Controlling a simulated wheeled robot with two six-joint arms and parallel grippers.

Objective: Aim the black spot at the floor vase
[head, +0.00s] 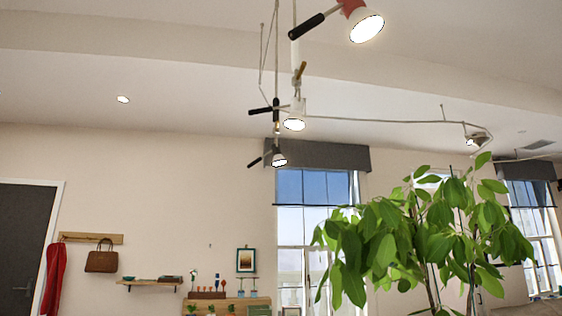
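Several lit spot lamps hang from a thin ceiling rail in the head view. A dark-bodied spot (280,158) hangs lowest, in front of the grey window blind, with its bright face tilted down toward me; it looks like the black spot. A white spot (297,108) hangs just above it, and a red spot (351,7) is at the top edge with a black handle. Another small spot (475,141) is at the right end of the rail; its colour is hard to tell. I see no floor vase. Neither of my grippers is in view.
A tall leafy plant (385,240) fills the lower right, its base out of view. Windows (315,225) are behind it. On the left are a dark door (22,240), a red garment (56,275), a brown bag (101,260) and a small shelf (150,283).

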